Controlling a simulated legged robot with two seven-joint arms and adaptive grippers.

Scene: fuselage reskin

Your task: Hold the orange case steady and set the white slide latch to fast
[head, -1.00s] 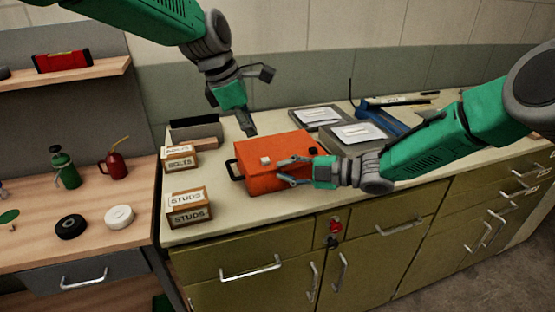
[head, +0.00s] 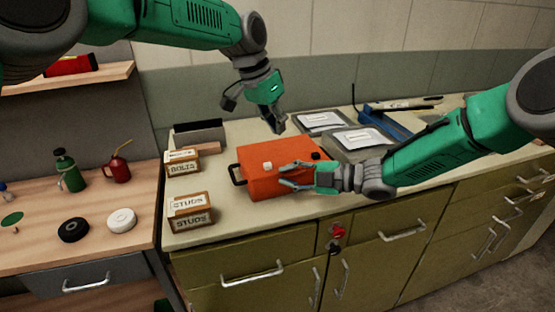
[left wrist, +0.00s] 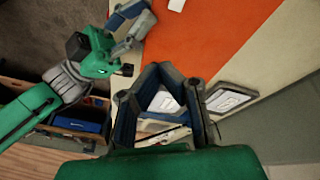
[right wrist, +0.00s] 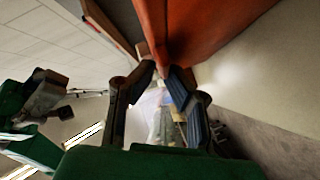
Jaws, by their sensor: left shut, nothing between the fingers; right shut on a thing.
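The orange case (head: 258,183) lies on the counter and also fills the top of the left wrist view (left wrist: 215,35). A black knob (head: 315,155) is near the case's right end. My right gripper (head: 284,177) is shut on the case's front edge; the right wrist view shows its fingers (right wrist: 165,70) on the orange edge (right wrist: 170,40). My left gripper (head: 280,130) is shut and empty, above the back edge of the case, apart from the latch.
Grey trays with white papers (head: 357,140) and a blue tool (head: 385,120) lie right of the case. Studs (head: 190,222) and bolts (head: 182,170) boxes stand to its left. The case's black handle (head: 236,174) points left. Some counter is free between boxes and case.

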